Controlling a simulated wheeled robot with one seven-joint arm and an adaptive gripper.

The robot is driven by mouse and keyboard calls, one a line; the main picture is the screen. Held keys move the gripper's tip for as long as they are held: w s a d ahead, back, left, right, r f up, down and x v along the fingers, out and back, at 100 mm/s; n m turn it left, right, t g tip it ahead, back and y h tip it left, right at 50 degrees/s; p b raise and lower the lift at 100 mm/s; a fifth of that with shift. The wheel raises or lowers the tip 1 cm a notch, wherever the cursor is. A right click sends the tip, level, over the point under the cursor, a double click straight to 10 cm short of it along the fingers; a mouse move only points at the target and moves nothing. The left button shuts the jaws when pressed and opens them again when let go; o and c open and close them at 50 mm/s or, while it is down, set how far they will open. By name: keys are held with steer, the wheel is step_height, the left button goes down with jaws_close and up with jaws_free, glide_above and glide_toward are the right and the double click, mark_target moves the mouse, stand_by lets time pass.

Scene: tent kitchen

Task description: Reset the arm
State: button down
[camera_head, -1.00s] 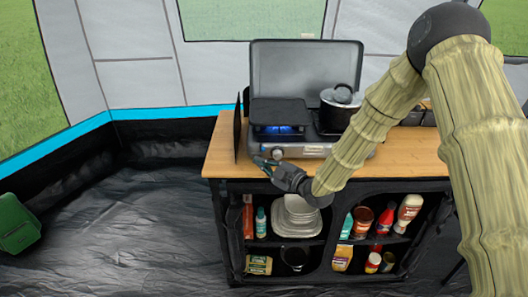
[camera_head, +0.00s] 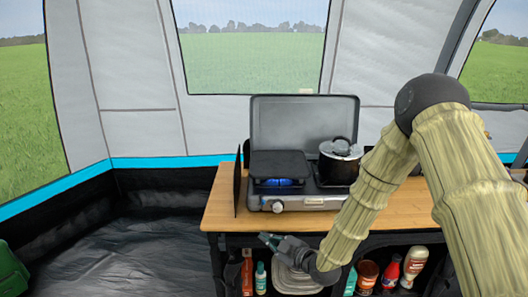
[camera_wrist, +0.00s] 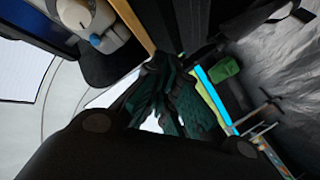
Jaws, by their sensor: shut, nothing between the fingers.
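My gripper (camera_head: 268,239) is in front of the front edge of the wooden counter (camera_head: 225,212), below the stove's left knob, and points left. It is shut and empty. In the wrist view my gripper's dark green fingers (camera_wrist: 168,105) are together, with nothing between them. My arm reaches in from the right side of the head view, in front of the counter's right part and some of the shelves.
The camping stove (camera_head: 310,202) has a lit blue burner under a dark plate on its left and a lidded pot (camera_head: 339,162) on its right. The floor (camera_head: 140,255) at left is clear beside a green object (camera_head: 12,272).

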steer(key=s+d+f+m+g+h, duration=0.25)
steer(key=s+d+f+m, duration=0.25)
steer(key=s+f, duration=0.5)
steer(key=s+d+f+m+g+h, duration=0.2)
steer(key=s+d+f+m+h, duration=0.25)
steer(key=s+f, duration=0.6)
steer(key=s+d+f+m+g+h, duration=0.1)
steer(key=s+d, duration=0.3)
steer(key=s, duration=0.4)
steer(key=s+d+f+m+g+h, duration=0.1)
steer(key=s+d+f+m+g, duration=0.2)
steer(key=s, duration=0.6)
steer(key=s+d+f+m+g+h, duration=0.1)
steer(key=s+d+f+m+g, duration=0.1)
steer(key=s, duration=0.7)
steer(key=d+m+g, duration=0.1)
steer(key=d, duration=0.1)
steer(key=shift+d+f+h, duration=0.15)
steer(key=shift+d+h, duration=0.15)
